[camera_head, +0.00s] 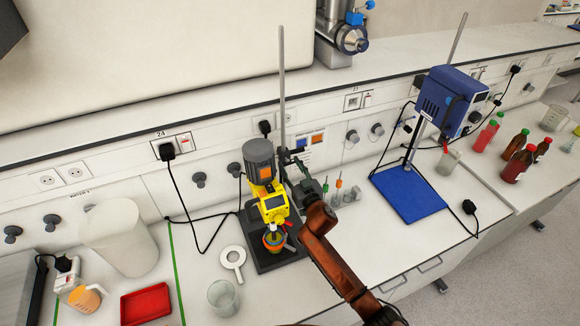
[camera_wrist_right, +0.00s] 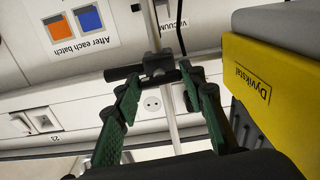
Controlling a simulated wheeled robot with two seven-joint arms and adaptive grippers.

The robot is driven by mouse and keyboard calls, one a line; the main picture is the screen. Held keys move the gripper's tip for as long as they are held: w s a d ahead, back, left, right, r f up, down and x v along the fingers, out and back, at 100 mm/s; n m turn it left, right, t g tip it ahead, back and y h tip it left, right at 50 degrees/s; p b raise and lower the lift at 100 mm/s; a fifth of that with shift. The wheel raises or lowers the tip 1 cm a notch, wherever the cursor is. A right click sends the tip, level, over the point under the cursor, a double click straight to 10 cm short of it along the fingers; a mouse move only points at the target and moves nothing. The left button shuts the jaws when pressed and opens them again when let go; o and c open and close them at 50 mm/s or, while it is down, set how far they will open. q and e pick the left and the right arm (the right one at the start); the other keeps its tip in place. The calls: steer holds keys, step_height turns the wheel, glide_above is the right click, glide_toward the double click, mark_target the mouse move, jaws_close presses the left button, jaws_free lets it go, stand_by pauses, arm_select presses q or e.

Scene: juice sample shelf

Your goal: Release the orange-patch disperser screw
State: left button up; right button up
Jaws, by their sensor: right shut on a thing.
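The disperser (camera_head: 259,165) has a grey motor, a yellow body and an orange patch. It is held on an upright metal rod (camera_head: 282,80) over a dark base, with an orange vessel (camera_head: 274,241) under it. In the right wrist view its yellow side (camera_wrist_right: 262,95) fills the right edge. The dark clamp screw (camera_wrist_right: 155,66) with its crossbar shows at the rod. My right gripper (camera_head: 298,160) comes in from the right beside the disperser. My left gripper is out of view.
A blue device (camera_head: 447,98) on its own stand with a blue plate (camera_head: 407,196) stands to the right. Small glassware (camera_head: 345,194) is close to my right arm. A white ring (camera_head: 232,258), a beaker (camera_head: 222,297) and a red tray (camera_head: 146,304) lie left of the disperser.

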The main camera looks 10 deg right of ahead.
steer(key=shift+n+p, duration=0.5)
steer(key=shift+n, duration=8.1)
steer(key=o, duration=1.2)
steer(key=shift+c, duration=0.2)
steer(key=shift+s, duration=0.1)
